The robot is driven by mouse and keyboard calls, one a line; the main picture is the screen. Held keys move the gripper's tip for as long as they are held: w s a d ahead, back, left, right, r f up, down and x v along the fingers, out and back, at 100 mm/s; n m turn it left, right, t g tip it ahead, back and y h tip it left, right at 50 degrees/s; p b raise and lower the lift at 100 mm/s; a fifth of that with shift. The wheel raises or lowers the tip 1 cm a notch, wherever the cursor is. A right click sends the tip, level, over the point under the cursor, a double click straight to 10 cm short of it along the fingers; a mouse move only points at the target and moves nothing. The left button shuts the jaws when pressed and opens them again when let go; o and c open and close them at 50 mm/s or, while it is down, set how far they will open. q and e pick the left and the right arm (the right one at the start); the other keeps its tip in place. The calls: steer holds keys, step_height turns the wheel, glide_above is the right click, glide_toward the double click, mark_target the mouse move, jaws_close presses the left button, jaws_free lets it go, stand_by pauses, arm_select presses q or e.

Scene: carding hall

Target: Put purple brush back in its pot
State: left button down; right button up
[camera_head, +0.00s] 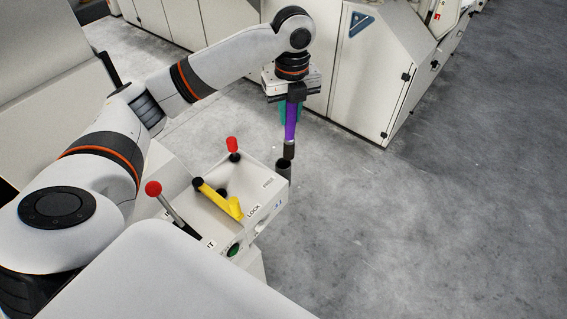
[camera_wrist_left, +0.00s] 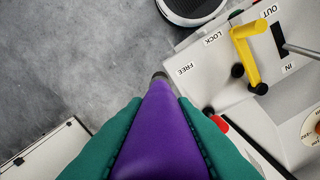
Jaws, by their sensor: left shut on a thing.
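The purple brush (camera_head: 291,122) hangs upright below my left gripper (camera_head: 290,108), which is shut on it with teal fingers. In the left wrist view the purple brush (camera_wrist_left: 160,135) runs between the two teal fingers of the left gripper (camera_wrist_left: 163,112), narrowing to a grey tip. My right gripper is not in view.
Pale machine cabinets (camera_head: 370,75) stand behind. The grey floor (camera_head: 430,220) on the right is clear.

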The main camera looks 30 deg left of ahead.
arm_select(q)
steer(key=w+a+f+m+p, duration=0.1)
steer(key=f+m, duration=0.6)
steer(key=f, duration=0.9)
steer(key=shift+w+a+f+p, duration=0.4)
steer(key=shift+w+a, duration=0.15)
steer(key=shift+a, duration=0.5)
steer(key=shift+f, duration=0.1)
steer(key=c, duration=1.2)
jaws_free()
